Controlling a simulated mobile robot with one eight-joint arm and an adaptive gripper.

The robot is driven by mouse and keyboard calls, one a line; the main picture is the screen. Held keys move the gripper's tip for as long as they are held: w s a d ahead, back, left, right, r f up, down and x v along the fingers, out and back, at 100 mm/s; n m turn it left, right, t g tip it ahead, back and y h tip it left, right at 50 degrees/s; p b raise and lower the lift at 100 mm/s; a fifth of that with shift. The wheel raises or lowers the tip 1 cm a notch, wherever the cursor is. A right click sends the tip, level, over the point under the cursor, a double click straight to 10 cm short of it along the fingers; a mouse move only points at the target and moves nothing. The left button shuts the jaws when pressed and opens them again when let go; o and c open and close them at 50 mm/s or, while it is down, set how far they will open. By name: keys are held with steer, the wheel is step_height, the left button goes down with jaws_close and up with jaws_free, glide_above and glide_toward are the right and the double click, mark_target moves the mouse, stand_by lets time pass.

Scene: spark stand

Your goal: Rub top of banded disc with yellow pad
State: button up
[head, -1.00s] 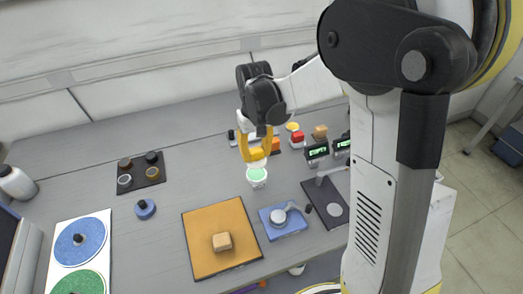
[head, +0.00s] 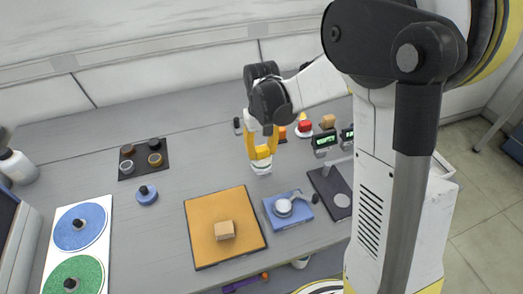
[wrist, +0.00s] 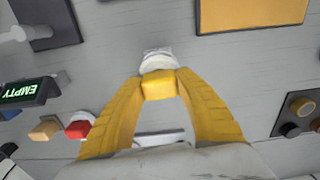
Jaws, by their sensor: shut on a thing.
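My gripper (head: 262,156) points down near the middle of the table, its yellow fingers shut on a small yellow pad (wrist: 158,85). The pad is directly at a small white cup-like piece (head: 261,168), which also shows in the wrist view (wrist: 160,61). The pad and fingers hide this piece's top; I cannot tell whether they touch. A pale disc (head: 283,207) sits on a blue block to the right. A blue disc (head: 90,222) and a green disc (head: 88,270) lie on a white board at the left. I cannot make out bands on any disc.
An orange mat (head: 202,252) with a tan block (head: 224,230) lies in front. A dark tray (head: 130,172) holds small round pieces.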

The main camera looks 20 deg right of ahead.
mark_target(262, 148)
steer(key=shift+f+b, duration=0.5)
steer(key=shift+f, duration=0.1)
stand_by(1.4)
steer(key=shift+r, duration=0.15)
steer(key=shift+r+p, duration=2.6)
steer(key=shift+r, duration=0.85)
steer(key=shift+f, duration=0.1)
